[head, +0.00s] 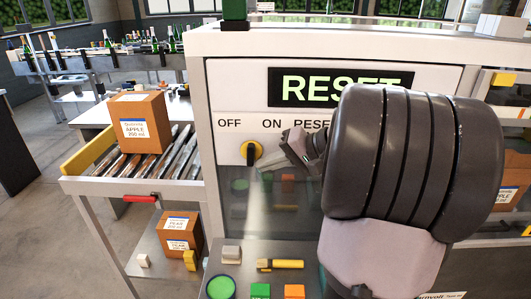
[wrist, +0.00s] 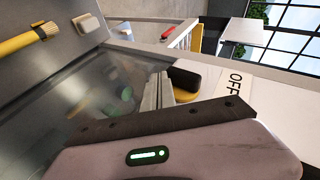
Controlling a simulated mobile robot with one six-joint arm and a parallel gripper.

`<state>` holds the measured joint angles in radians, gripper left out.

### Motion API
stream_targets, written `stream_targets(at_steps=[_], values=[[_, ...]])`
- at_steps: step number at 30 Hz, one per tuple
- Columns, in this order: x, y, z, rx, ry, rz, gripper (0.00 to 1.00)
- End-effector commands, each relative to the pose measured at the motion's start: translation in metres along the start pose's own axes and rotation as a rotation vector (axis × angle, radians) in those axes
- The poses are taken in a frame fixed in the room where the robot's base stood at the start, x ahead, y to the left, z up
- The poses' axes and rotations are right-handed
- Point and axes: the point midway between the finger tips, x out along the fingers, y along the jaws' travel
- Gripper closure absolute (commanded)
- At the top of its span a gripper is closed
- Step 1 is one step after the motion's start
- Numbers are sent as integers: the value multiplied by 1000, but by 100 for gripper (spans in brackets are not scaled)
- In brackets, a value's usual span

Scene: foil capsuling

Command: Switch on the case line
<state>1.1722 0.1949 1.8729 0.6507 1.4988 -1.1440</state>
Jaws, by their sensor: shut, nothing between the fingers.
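A rotary switch (head: 251,153) with a yellow base and black handle is on the white panel, below and between the OFF and ON labels. Its handle looks upright in the head view. The display (head: 340,87) above reads RESET in green, partly covered by my arm. My gripper (head: 287,140) is shut and empty, just right of the switch. In the wrist view the fingertips (wrist: 160,92) are close beside the switch (wrist: 184,80); I cannot tell whether they touch it. The third label, by RESET, is partly hidden by my arm.
A cardboard box (head: 140,122) stands on the roller conveyor (head: 118,168) at left. Below the panel lie a green button (head: 221,287), coloured blocks and a yellow-handled brush (head: 280,264). Bottles stand on a line at the back left.

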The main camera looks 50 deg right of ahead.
Motion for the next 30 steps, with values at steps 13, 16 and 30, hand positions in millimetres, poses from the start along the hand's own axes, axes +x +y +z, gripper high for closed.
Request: stream_targets(at_steps=[13,16,30], values=[[-8,-12,-4,0,0,0,100],[-8,-12,-4,0,0,0,100],[-92,-15,-6,2,4,1,100]])
